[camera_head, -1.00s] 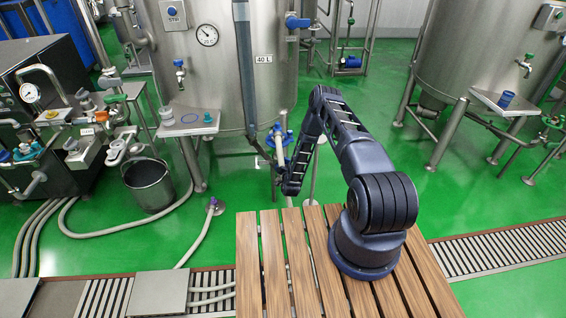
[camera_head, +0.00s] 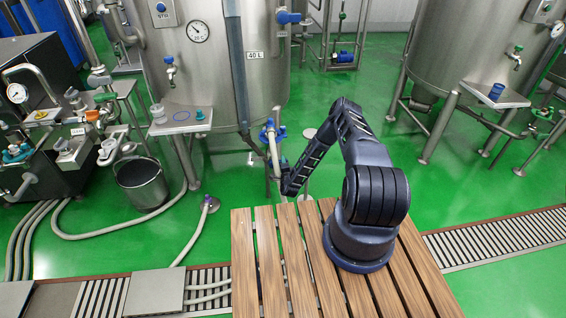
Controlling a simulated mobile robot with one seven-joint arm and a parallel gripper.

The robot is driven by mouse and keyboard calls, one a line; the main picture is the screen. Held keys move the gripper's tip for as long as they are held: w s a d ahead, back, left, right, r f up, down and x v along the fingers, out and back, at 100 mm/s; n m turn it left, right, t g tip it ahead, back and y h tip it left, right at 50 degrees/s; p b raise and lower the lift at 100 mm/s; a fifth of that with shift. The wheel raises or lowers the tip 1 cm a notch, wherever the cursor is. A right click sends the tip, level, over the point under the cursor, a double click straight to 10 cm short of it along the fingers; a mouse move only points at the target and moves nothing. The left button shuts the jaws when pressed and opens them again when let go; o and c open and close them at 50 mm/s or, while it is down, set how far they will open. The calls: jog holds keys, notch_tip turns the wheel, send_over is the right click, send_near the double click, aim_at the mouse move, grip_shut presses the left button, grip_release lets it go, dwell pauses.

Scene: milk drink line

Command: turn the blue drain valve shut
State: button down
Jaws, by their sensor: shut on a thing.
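The blue drain valve (camera_head: 266,133) sits low at the front of the near tank (camera_head: 205,75), by the foot of its dark vertical strip. My arm bends over and down from the right, and my gripper (camera_head: 270,138) is at the valve. The gripper appears shut on the blue valve. The pale hand part below it runs up to the blue piece. The fingers are small and partly merged with the valve, so the handle's exact angle cannot be told.
A small shelf (camera_head: 212,121) with a green-topped piece juts from the tank's left. A grey bucket (camera_head: 141,183) stands farther left, with hoses on the green floor. A slatted wooden platform (camera_head: 262,285) lies in front. A second tank (camera_head: 455,60) stands at right.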

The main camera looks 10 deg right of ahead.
jog(key=shift+f+m, duration=0.35)
jog(key=shift+m, duration=0.15)
jog(key=shift+s+f, duration=0.1)
jog(key=c, duration=1)
grip_release()
jog(key=shift+o, duration=0.2)
jog(key=s, duration=1)
jog(key=shift+s, duration=0.35)
